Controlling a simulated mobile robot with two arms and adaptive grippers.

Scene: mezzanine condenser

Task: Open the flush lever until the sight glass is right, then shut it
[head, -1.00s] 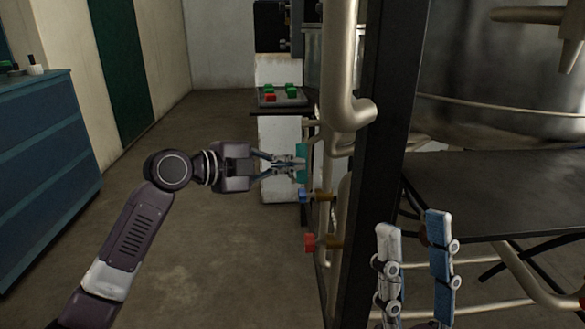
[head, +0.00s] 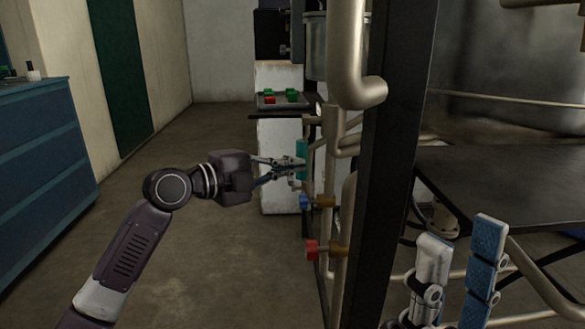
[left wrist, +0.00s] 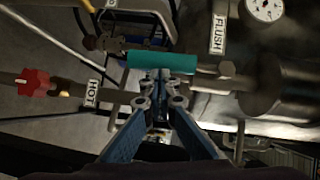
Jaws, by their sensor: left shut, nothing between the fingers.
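The flush lever is a teal handle (head: 302,152) on the pipework at the centre of the head view. In the left wrist view the teal handle (left wrist: 150,61) lies across the picture, near a FLUSH label (left wrist: 219,28). My left gripper (head: 296,170) is shut and empty, its tips at the handle's near side (left wrist: 160,80). They look to be touching it, but I cannot be sure. My right gripper (head: 458,262) is open and empty at the lower right. I cannot make out the sight glass or its level.
Below the teal handle are a blue valve handle (head: 304,202) and a red one (head: 312,250). The wrist view shows a HOT label (left wrist: 91,93) and a dial gauge (left wrist: 265,9). A black post (head: 395,150) stands right of the pipes. Floor is clear at left.

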